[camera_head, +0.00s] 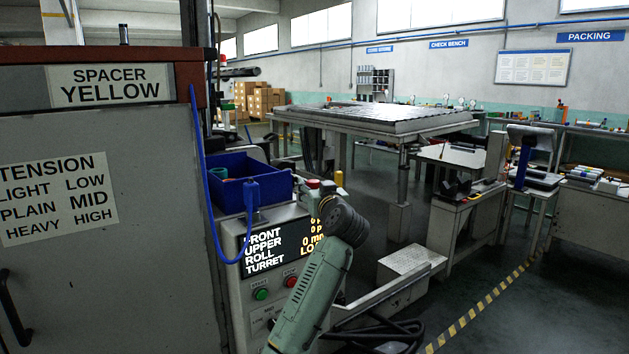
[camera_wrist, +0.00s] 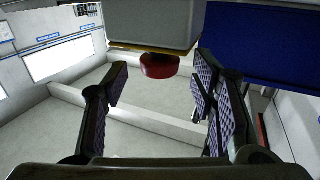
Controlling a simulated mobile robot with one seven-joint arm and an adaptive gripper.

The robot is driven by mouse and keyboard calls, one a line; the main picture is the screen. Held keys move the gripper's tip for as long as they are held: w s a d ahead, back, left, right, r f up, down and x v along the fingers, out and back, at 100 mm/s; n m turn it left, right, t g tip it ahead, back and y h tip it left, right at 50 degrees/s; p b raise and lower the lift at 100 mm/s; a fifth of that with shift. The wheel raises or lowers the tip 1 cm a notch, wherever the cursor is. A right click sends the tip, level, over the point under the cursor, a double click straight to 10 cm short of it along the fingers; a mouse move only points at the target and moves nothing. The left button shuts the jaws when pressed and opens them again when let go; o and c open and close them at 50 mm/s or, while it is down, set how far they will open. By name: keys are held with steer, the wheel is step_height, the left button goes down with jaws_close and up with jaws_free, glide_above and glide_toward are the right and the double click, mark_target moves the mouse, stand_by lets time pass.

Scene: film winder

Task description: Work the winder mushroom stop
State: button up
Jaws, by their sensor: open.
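The mushroom stop (camera_wrist: 162,66) is a red rounded head on a grey box (camera_wrist: 150,22). In the wrist view the head hangs downward from the box, between and slightly beyond my fingertips, with gaps on both sides. My gripper (camera_wrist: 162,82) is open and empty, its ridged pads facing each other. In the head view a small red cap (camera_head: 313,183) shows on top of the winder's control cabinet, partly beside my arm. I cannot tell whether the stop is pressed or released.
A blue bin (camera_head: 240,188) stands left of the stop; it also shows in the wrist view (camera_wrist: 270,40). The cabinet front carries a lit display (camera_head: 272,243), a green button (camera_head: 261,294) and a red button (camera_head: 291,281). A large grey cabinet (camera_head: 105,240) fills the left.

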steer(key=shift+x, duration=1.05)
jaws_close()
